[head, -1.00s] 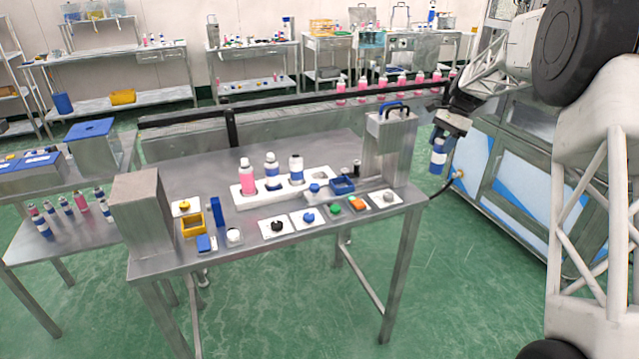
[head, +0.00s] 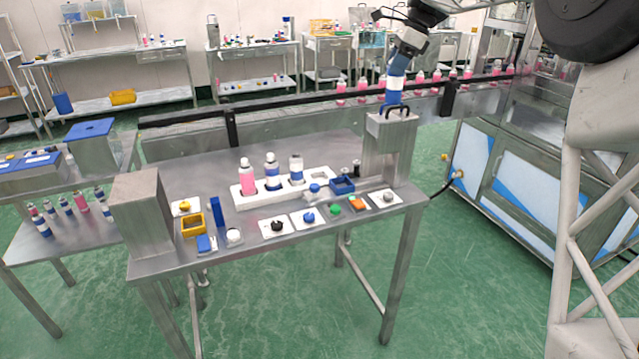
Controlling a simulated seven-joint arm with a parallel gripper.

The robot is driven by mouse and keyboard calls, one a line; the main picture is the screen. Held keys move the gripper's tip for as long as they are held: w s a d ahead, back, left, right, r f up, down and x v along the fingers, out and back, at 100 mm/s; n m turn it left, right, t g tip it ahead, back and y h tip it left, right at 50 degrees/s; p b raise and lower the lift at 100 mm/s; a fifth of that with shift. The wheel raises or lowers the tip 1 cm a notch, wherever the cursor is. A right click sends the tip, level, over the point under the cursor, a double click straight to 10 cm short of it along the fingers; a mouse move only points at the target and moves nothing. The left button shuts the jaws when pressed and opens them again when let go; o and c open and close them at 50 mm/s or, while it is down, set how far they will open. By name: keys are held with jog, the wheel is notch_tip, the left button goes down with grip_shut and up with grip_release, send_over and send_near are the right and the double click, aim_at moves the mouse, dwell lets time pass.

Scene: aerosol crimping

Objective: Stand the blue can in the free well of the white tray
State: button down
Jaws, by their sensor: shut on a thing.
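My gripper (head: 402,55) is shut on the blue can (head: 396,82), a blue can with a pale band. It holds the can roughly upright, in front of the conveyor in the picture and just above the metal block's handle; I cannot tell the depth gap. The white tray (head: 243,201) lies on the metal table. The free well (head: 320,174) is at the tray's right end, partly behind a small blue-capped part.
A tall metal block (head: 385,150) with a dark handle stands right of the tray. A blue box (head: 342,186) and a dark cylinder (head: 357,167) sit beside the free well. White squares with coloured caps (head: 308,217) line the front. A conveyor with pink bottles runs behind.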

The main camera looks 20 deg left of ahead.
jog(key=s+a+f+m+t, duration=0.1)
jog(key=a+f+m, duration=0.5)
jog(key=a+f, duration=1.4)
jog(key=shift+s+a+f+t, duration=0.4)
jog(key=shift+a+t, duration=0.1)
jog(key=shift+t, duration=0.1)
notch_tip(320, 180, down, 6)
jog(key=shift+f, duration=0.15)
jog(key=shift+f, duration=1.85)
